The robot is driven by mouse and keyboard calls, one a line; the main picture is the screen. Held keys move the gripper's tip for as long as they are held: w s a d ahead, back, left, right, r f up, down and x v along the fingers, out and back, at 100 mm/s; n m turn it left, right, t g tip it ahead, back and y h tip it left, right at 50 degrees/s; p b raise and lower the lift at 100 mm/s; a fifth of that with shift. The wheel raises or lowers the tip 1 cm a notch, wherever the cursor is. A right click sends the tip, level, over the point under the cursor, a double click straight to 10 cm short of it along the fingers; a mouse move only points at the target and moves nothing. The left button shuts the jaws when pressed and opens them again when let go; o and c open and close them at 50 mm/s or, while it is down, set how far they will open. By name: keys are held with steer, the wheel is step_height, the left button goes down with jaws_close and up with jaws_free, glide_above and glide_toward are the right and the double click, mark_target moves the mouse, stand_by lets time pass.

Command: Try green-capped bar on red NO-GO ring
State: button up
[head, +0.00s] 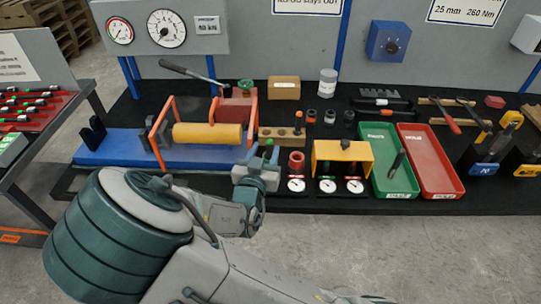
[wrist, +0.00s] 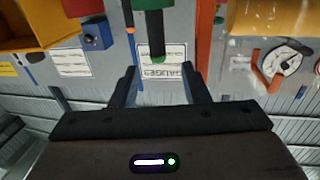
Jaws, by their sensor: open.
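My gripper (head: 266,156) is at the front edge of the bench, left of a red ring-shaped fixture (head: 296,158) that stands above a dial. Whether this is the NO-GO ring I cannot read. A small green cap (head: 268,142) shows by the gripper in the head view. In the wrist view my gripper (wrist: 160,75) has its two dark fingers apart. A dark bar with green at both ends (wrist: 157,35) shows between and past the fingertips, with no visible finger contact. Its depth is hard to judge.
A yellow block (head: 342,155) stands right of the red fixture, above more dials. A wooden block with holes (head: 282,138) is behind the gripper. A green tray (head: 378,183) and a red tray (head: 432,182) lie to the right. A yellow roller (head: 207,134) is at left.

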mark_target(269, 144)
steer(key=x, duration=0.3)
steer(key=p+x, duration=0.1)
steer(key=x, duration=0.1)
steer(key=shift+d+f, duration=0.15)
steer(key=shift+f, duration=0.1)
jaws_close()
